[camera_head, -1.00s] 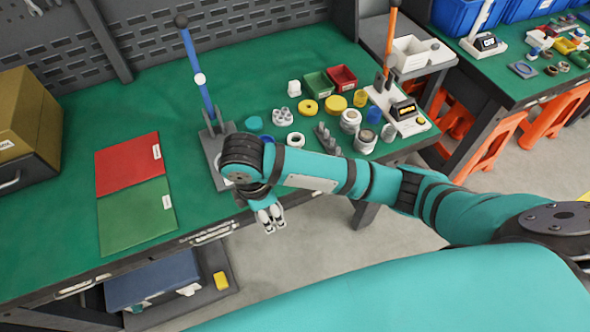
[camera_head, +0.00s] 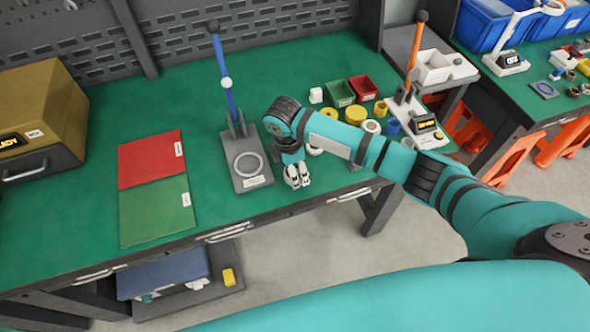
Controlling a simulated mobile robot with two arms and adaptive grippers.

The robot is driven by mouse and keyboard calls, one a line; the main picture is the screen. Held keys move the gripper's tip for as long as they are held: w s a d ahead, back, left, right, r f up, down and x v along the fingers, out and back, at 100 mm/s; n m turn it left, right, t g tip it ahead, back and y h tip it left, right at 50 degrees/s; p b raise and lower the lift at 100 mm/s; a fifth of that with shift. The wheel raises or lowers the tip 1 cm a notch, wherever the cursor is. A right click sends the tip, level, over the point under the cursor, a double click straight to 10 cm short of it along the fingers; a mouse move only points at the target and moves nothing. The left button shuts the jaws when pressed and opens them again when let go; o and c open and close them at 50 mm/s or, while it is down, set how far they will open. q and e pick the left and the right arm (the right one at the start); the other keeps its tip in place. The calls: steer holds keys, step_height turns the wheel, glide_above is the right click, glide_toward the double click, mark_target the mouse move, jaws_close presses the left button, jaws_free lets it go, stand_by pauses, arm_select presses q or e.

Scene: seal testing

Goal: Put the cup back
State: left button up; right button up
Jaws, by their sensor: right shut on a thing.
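My right gripper (camera_head: 297,180) hangs over the front part of the green workbench (camera_head: 90,140), just right of the grey base (camera_head: 254,183) of the blue-handled stand (camera_head: 226,85). It is shut on what I take to be the cup, which the fingers hide almost wholly, so its shape is unclear. A pale ring (camera_head: 248,165) shows on the stand's base. Behind and right of my right arm stand small round parts: a yellow one (camera_head: 355,115), a blue one (camera_head: 392,126) and a white one (camera_head: 371,126). My left gripper is out of view.
A red sheet (camera_head: 150,158) and a green sheet (camera_head: 158,211) lie left of the stand. A green bin (camera_head: 339,93) and a red bin (camera_head: 363,88) stand at the back. An orange-handled device (camera_head: 413,120) is at the right. My forearm covers several parts.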

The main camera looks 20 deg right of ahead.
steer(key=shift+f, duration=0.7)
steer(key=shift+f, duration=0.1)
steer(key=o, duration=1.1)
steer(key=r, duration=0.4)
steer(key=a+r, duration=0.1)
steer(key=r, duration=0.3)
steer(key=r+b, duration=0.1)
steer(key=r, duration=0.3)
steer(key=shift+a+r, duration=0.1)
steer(key=shift+a, duration=0.15)
